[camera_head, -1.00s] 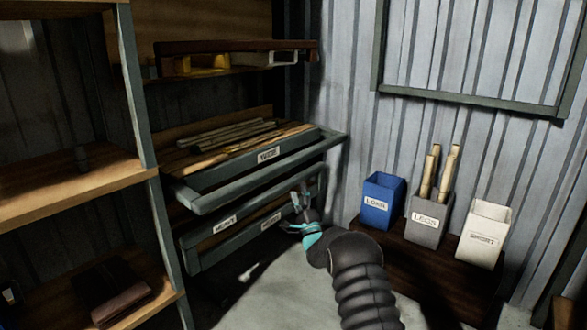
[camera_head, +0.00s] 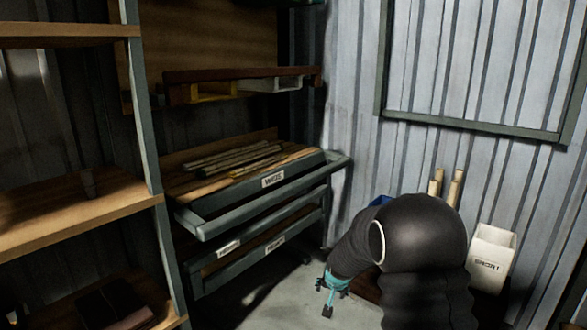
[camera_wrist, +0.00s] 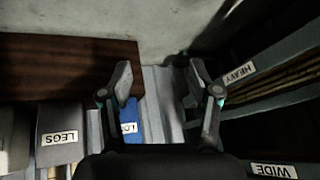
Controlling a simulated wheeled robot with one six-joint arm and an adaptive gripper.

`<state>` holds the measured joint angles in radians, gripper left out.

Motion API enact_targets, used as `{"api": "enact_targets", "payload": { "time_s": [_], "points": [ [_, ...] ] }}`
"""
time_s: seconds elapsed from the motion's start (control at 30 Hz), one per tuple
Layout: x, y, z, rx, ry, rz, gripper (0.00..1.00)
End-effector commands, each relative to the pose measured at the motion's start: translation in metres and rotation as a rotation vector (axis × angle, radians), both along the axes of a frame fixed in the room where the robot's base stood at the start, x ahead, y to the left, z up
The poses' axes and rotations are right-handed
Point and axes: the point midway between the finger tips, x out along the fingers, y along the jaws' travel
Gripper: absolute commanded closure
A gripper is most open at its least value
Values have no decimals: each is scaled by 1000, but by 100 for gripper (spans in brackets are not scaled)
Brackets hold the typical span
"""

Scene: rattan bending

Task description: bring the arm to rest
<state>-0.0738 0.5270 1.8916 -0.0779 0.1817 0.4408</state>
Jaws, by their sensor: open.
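My gripper (camera_head: 328,300) hangs low in front of the drawer rack (camera_head: 270,212), with its fingers pointing down in the head view. My black arm is bent, and a large part of it fills the lower right of that view. In the wrist view the two fingers of the gripper (camera_wrist: 160,82) stand wide apart with nothing between them. The gripper is apart from the rack and the bins. My arm hides most of the blue bin (camera_head: 380,201) and the grey bin in the head view.
The wrist view shows the grey LEGS bin (camera_wrist: 58,132), the blue bin (camera_wrist: 132,122) and a brown bench (camera_wrist: 70,65). Sticks (camera_head: 437,184) rise behind my arm. A white SHORT bin (camera_head: 491,258) stands right. The WIDE drawer (camera_head: 225,221) holds several poles. Wooden shelves (camera_head: 85,214) stand left.

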Motion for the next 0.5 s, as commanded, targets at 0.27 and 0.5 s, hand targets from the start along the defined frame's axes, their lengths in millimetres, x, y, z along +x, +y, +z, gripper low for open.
{"api": "enact_targets", "payload": {
  "time_s": [0.27,0.5],
  "points": [
    [-120,-18,78,-106,209,159,38],
    [-218,-28,135,-141,324,266,38]
  ]
}}
